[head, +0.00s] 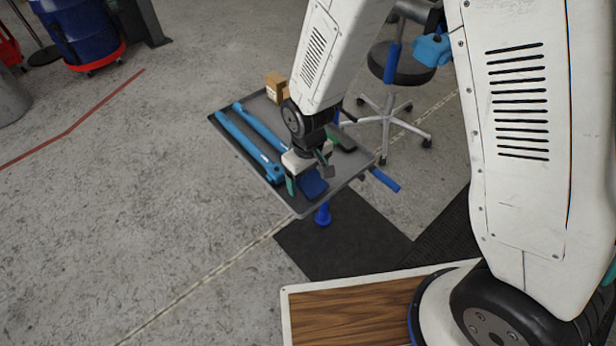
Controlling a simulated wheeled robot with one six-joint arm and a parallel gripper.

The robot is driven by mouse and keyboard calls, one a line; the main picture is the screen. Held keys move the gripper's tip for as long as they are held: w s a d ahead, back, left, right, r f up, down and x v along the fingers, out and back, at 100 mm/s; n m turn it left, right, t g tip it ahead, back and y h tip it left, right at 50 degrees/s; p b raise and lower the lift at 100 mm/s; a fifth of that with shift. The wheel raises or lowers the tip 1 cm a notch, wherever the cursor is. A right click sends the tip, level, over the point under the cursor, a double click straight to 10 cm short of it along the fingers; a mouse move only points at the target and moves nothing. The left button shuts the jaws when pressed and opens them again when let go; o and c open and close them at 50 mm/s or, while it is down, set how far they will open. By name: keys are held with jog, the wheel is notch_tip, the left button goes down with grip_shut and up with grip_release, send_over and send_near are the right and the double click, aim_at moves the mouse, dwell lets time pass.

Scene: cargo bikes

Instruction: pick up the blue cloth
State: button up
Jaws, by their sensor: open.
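The blue cloth (314,186) appears to be the small dark blue piece near the front corner of a grey tray-like tabletop (296,208). My gripper (308,178) is over this front part of the tabletop, right at the cloth in the picture. Its jaws are open, one finger left of the cloth and the other at its upper right. I cannot tell whether the fingers touch the cloth. The gripper hides part of the cloth's far side.
Two long blue parts (248,147) lie left of my gripper. A cardboard box (277,88) stands at the back, and a dark green item (341,138) lies to the right. A wheeled stool (402,68) is behind.

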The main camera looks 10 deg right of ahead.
jog(key=shift+f, duration=0.25)
dwell(0.5)
jog(key=shift+c, duration=0.3)
jog(key=c, duration=1.1)
